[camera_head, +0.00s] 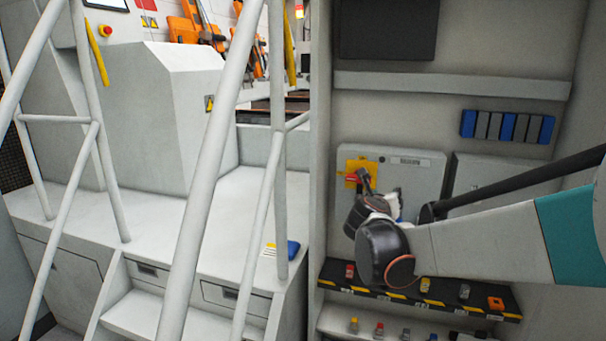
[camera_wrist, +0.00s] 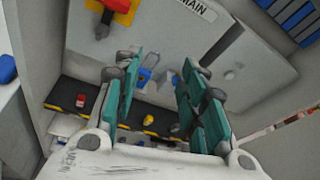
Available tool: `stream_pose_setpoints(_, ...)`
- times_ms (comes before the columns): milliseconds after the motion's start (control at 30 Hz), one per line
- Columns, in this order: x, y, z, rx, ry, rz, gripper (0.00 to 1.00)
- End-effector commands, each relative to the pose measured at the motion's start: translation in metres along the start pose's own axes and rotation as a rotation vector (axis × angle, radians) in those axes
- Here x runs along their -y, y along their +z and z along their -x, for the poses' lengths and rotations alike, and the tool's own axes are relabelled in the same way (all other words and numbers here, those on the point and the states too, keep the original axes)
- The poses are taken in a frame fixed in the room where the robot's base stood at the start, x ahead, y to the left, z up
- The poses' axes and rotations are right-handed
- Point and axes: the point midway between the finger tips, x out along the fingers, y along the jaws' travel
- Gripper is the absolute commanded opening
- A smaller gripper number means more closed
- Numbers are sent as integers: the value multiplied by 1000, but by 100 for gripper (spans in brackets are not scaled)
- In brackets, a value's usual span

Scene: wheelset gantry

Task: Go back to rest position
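In the head view my gripper (camera_head: 376,196) is at the lower part of a grey panel box, just right of a red rotary handle (camera_head: 351,180) on a yellow plate. My arm reaches in from the right edge and hides part of the box. In the wrist view my gripper (camera_wrist: 159,62) has its two teal fingers spread apart. The red handle (camera_wrist: 104,18) and a plate marked "MAIN" (camera_wrist: 197,9) show beyond them. Small blue and grey items (camera_wrist: 147,76) show between the fingers, with no finger visibly closed on them.
Below the box is a black shelf (camera_head: 383,294) with striped edging and several small coloured items; a lower shelf holds more. Blue and grey blocks (camera_head: 507,127) are on the back wall. A cabinet side wall and grey railings (camera_head: 205,170) stand left.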

Motion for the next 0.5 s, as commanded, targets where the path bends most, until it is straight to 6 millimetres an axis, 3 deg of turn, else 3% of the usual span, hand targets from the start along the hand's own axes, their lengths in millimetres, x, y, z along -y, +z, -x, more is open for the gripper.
stream_pose_setpoints(33,15,-6,14,-37,-3,-140,38)
stream_pose_setpoints(200,50,-32,60,-164,-33,-647,38)
stream_pose_setpoints(500,88,-96,151,-387,-192,-1522,38)
